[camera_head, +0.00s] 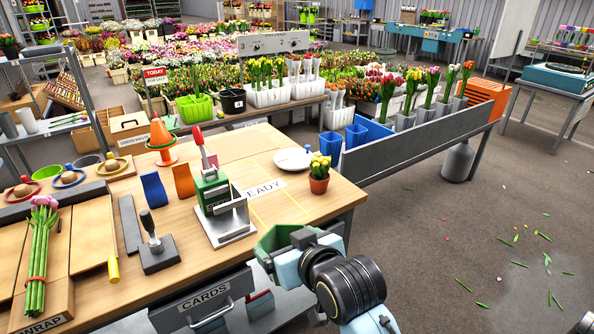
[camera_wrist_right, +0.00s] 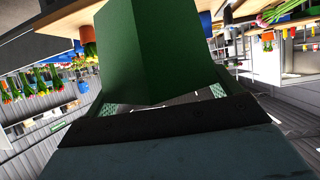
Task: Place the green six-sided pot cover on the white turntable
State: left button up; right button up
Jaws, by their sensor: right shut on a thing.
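The green six-sided pot cover (camera_head: 272,240) is in my right gripper (camera_head: 290,243), off the front right edge of the table and apart from the turntable. In the right wrist view the cover (camera_wrist_right: 160,45) fills the upper middle, with green flat faces meeting at an angle. My right gripper (camera_wrist_right: 160,108) is shut on it there. The white turntable (camera_head: 291,159) is a round disc near the table's far right side, up and slightly right of the cover in the head view. Its top looks empty. My left gripper is not in view.
A terracotta pot of yellow tulips (camera_head: 319,180) stands close to the turntable, near the table's right edge. A green and grey press (camera_head: 214,195) stands left of the cover. An orange cone (camera_head: 160,135) stands farther back. Marked tabletop (camera_head: 262,200) between press and pot is clear.

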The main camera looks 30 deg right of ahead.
aim_at(295, 157)
jog(key=k, duration=0.25)
jog(key=z, duration=1.35)
jog(key=i, duration=1.95)
jog(key=u, duration=1.95)
